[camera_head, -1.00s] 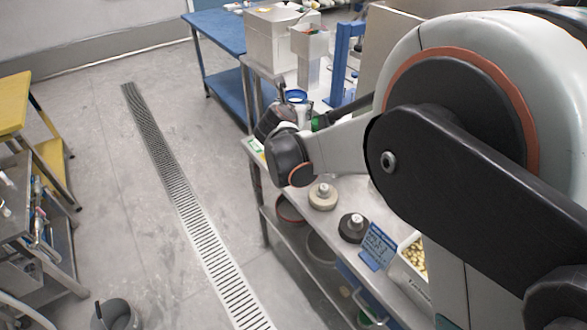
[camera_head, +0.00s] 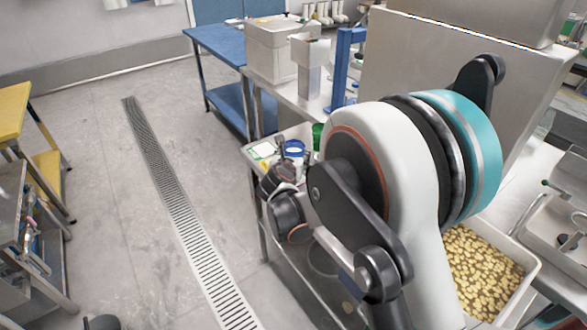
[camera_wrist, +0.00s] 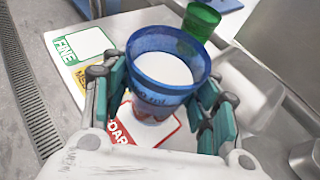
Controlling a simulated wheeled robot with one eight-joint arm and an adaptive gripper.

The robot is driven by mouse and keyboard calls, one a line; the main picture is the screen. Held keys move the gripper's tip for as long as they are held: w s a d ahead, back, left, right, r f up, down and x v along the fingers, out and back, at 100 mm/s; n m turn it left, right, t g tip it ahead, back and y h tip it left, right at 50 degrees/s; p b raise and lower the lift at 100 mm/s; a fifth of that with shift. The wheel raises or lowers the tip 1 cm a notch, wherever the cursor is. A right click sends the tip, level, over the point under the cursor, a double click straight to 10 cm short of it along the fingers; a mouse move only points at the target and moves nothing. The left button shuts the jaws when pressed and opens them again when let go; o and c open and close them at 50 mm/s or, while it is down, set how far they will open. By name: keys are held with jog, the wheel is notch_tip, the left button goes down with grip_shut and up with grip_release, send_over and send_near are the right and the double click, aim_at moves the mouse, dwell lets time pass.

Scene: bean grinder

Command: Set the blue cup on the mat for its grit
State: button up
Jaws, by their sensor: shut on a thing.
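The blue cup (camera_wrist: 165,95) is upright between the teal finger pads of my gripper (camera_wrist: 163,88), which is shut on it. A white surface shows inside it; I cannot tell whether that is contents. The cup also shows in the head view (camera_head: 294,146). In the wrist view it overlaps the red-bordered mat (camera_wrist: 172,128), whose lettering is partly hidden and reads "OAR". I cannot tell whether it touches this mat. The green-bordered FINE mat (camera_wrist: 82,45) lies to the left. A yellow-marked mat (camera_wrist: 76,82) is mostly hidden by my left finger.
A green cup (camera_wrist: 201,18) stands just behind the blue one. A metal basin (camera_wrist: 245,90) is on the right. A white bin of yellowish pieces (camera_head: 485,275) and a blue stand (camera_head: 343,65) are also on the bench. Open floor with a drain (camera_head: 180,210) lies left.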

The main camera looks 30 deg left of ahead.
notch_tip(320, 180, down, 4)
jog(key=shift+r+b, duration=0.1)
jog(key=shift+b, duration=0.6)
jog(key=o, duration=1.1)
jog(key=shift+c, duration=0.2)
